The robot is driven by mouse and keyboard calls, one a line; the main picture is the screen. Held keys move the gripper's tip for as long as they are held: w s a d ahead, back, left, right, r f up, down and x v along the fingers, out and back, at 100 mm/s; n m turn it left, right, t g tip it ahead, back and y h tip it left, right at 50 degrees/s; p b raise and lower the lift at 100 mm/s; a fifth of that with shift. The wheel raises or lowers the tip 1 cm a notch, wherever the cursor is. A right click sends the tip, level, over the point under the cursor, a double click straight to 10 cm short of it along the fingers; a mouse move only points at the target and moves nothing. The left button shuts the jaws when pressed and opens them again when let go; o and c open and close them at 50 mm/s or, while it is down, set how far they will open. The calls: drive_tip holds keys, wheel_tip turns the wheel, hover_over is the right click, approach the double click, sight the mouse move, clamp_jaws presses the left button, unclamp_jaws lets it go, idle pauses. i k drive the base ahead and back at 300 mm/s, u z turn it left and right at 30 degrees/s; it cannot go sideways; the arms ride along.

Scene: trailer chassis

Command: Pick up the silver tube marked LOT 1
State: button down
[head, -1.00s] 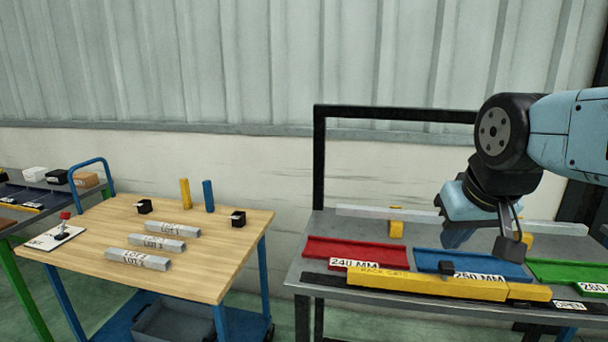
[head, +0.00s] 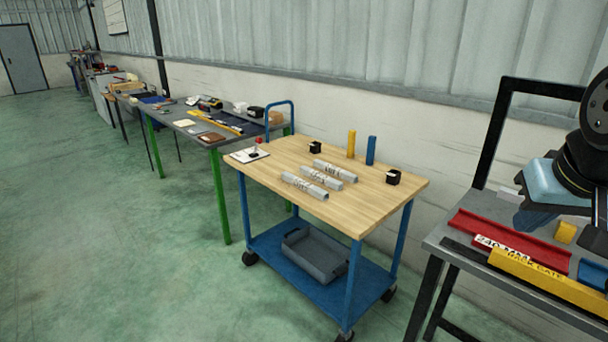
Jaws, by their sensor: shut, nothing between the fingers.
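Three silver tubes lie side by side on the wooden top of a blue cart (head: 385,210): a back tube (head: 337,171), a middle tube (head: 322,179) and a front tube (head: 304,186). Each carries dark lettering on its upper side. The lettering is too small to read surely, so I cannot tell which is LOT 1. My gripper (head: 533,214) is at the right edge, partly cut off, shut and empty. It hangs above the rack table, well to the right of the tubes and apart from them.
The rack table with a red tray (head: 500,236) is at right. Green floor at left is open.

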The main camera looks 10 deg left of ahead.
sight(352, 177)
drive_tip(key=z, duration=1)
drive_tip(key=i, duration=0.15)
drive_tip(key=u, duration=3.55)
drive_tip(key=i, duration=2.35)
drive_tip(key=z, duration=1.2)
